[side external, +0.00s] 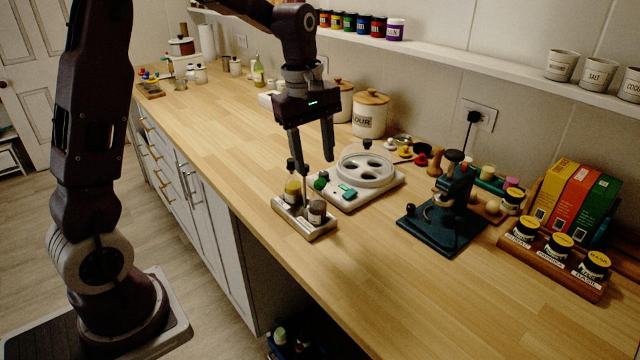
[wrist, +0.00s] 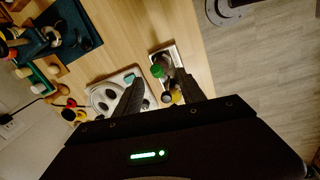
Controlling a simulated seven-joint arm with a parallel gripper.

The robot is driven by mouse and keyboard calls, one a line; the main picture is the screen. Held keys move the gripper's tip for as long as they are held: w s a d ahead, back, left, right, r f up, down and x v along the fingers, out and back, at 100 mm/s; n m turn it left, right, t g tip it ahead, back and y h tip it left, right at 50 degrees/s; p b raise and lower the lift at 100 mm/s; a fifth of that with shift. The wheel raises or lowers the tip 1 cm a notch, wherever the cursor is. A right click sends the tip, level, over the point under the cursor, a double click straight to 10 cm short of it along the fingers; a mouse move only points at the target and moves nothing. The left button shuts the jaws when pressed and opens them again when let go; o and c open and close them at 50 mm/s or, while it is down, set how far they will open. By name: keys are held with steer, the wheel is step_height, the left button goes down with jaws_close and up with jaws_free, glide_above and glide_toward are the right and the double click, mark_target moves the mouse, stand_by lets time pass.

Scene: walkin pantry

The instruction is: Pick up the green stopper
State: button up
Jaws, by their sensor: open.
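The green stopper (side external: 320,184) shows in the side view in the narrow space between the small metal tray and the white round-topped device. In the wrist view the green stopper (wrist: 157,71) is a round green top at the tray's left edge, just beyond my fingertips. What it rests on is hard to tell. My gripper (side external: 311,165) points down above the tray and the device, with its fingers apart and nothing visible between them. In the wrist view my gripper (wrist: 165,88) has one finger on each side below the stopper.
The metal tray (side external: 305,233) holds small jars. The white device (side external: 392,186) has round wells and a teal panel. A dark teal stand (side external: 440,232) is to the right, and a spice rack (side external: 550,262) farther right. The counter's front right is clear.

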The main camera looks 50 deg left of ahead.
mark_target(320, 180)
steer(key=f, duration=0.2)
steer(key=w+f, duration=0.1)
steer(key=f, duration=0.2)
steer(key=shift+w+d+f, duration=0.1)
steer(key=shift+w+f, duration=0.1)
steer(key=shift+f, duration=0.05)
jaws_close()
step_height(320, 180, up, 9)
steer(key=shift+f, duration=0.2)
steer(key=shift+s+r+h, duration=0.2)
steer(key=shift+h, duration=0.1)
steer(key=shift+w+a+f+n+t+h, duration=0.1)
steer(key=shift+a+f+n+t+h, duration=0.3)
steer(key=shift+f+n+h, duration=0.8)
steer(key=shift+w+a+f+n+t+h, duration=0.1)
steer(key=shift+a+f+n+t+h, duration=0.25)
steer(key=shift+f+n+h, duration=0.8)
steer(key=shift+w+a+f+n+t+h, duration=0.1)
steer(key=shift+a+f+n+t+h, duration=0.15)
steer(key=shift+a+f+n+h, duration=0.65)
